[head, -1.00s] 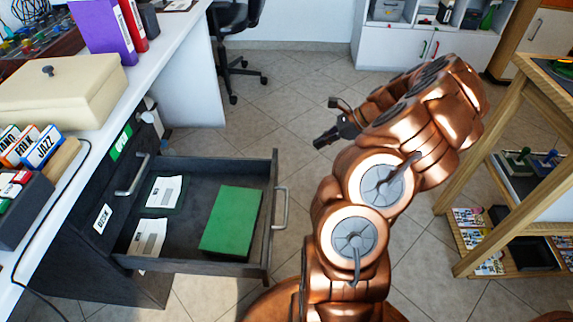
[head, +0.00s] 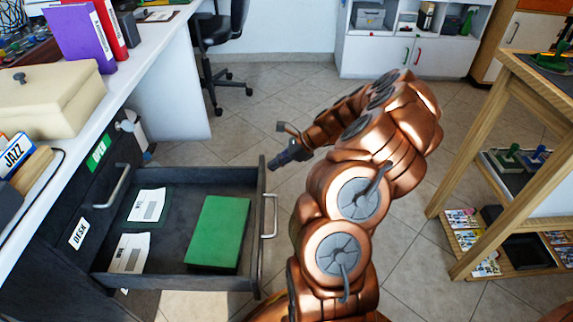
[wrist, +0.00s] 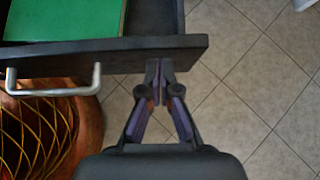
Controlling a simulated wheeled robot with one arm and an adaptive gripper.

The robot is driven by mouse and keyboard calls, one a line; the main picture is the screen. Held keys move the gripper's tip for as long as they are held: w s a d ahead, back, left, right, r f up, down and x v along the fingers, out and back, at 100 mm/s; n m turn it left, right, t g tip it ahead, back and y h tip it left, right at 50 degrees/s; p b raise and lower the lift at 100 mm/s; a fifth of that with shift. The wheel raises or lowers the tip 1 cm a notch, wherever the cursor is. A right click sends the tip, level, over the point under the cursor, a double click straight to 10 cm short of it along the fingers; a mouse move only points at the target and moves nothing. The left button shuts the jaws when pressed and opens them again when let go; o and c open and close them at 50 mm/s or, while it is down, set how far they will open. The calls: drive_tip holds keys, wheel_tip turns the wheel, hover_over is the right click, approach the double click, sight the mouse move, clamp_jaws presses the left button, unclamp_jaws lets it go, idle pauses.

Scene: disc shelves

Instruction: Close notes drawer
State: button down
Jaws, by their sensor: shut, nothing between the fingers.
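The open drawer (head: 254,281) is dark grey and pulled far out of the desk cabinet. It holds a green book (head: 218,231) and two white papers (head: 147,205), (head: 130,252). Its silver handle (head: 270,203) is on the front panel, and the handle also shows in the wrist view (wrist: 52,91). My gripper (head: 272,164) is shut and empty by the far end of the drawer front. In the wrist view my gripper's fingertips (wrist: 159,68) are at the outer face of the panel (wrist: 120,55), to the right of the handle; I cannot tell whether they touch it.
A white desk (head: 130,85) stands at the left, with a beige box (head: 40,100) and binders (head: 78,38). A second handle (head: 112,187) is on the cabinet face. A wooden rack (head: 490,140) stands at right. An office chair (head: 215,35) is behind. Tiled floor is clear between.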

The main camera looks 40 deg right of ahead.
drive_tip(key=shift+w+a, duration=0.3)
